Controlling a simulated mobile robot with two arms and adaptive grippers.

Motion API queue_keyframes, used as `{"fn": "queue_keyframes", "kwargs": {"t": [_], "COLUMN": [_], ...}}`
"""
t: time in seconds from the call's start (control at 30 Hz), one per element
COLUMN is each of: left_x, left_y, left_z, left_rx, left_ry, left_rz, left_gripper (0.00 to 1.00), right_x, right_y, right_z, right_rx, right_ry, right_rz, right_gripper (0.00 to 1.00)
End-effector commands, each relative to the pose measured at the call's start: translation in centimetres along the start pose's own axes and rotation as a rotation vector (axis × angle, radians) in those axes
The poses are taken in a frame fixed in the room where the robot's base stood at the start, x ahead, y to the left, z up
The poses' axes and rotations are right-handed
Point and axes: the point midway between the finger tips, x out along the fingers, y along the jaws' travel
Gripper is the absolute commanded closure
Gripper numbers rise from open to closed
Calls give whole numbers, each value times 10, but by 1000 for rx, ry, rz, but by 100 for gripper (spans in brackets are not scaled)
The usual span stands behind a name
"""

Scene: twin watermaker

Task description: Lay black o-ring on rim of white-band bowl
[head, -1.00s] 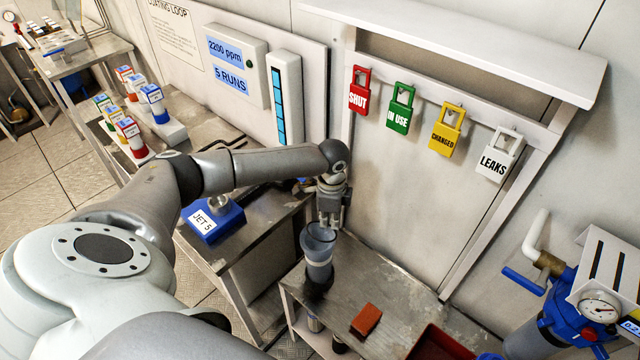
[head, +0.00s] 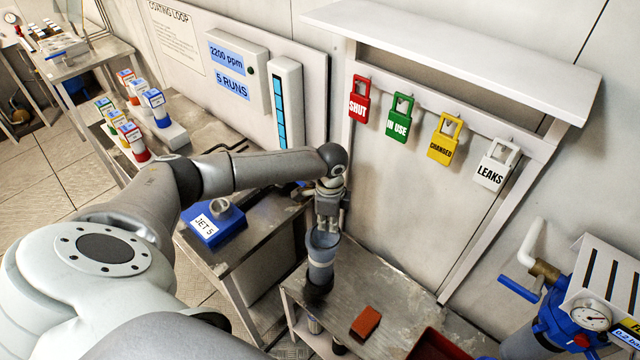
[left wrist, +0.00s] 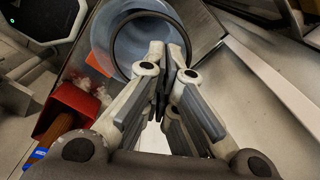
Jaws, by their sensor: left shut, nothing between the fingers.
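The bowl (head: 321,256) is a grey-blue cup shape on a dark foot, upright on the metal bench. Its white band cannot be made out. It also shows in the left wrist view (left wrist: 101,32). The black o-ring (left wrist: 121,25) shows there as a thin dark loop over the bowl's mouth, off-centre from the bowl's outer edge. I cannot tell whether it touches the rim all round. My left gripper (head: 325,228) points down at the bowl's back edge; its fingers (left wrist: 164,75) are shut and empty, hiding the ring's near part. My right gripper is not in view.
An orange-red block (head: 366,321) and a red bin (head: 440,345) are on the bench to the right of the bowl. A blue JET 5 box (head: 214,224) stands left. Coloured tags (head: 399,117) hang on the wall behind. A blue pump with gauge (head: 556,325) is far right.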

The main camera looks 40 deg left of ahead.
Motion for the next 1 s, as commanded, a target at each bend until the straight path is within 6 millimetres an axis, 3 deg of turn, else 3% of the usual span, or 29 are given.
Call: {"fn": "queue_keyframes", "kwargs": {"t": [0.8,1.0], "left_x": [-52,-55], "left_y": [-1,-1], "left_z": [-1,-1], "left_rx": [0,0], "left_ry": [4,4], "left_rz": [-4,-4], "left_gripper": [100,100], "right_x": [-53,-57], "right_y": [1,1], "right_z": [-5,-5], "right_rx": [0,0], "right_ry": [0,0], "right_rz": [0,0], "right_gripper": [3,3]}}
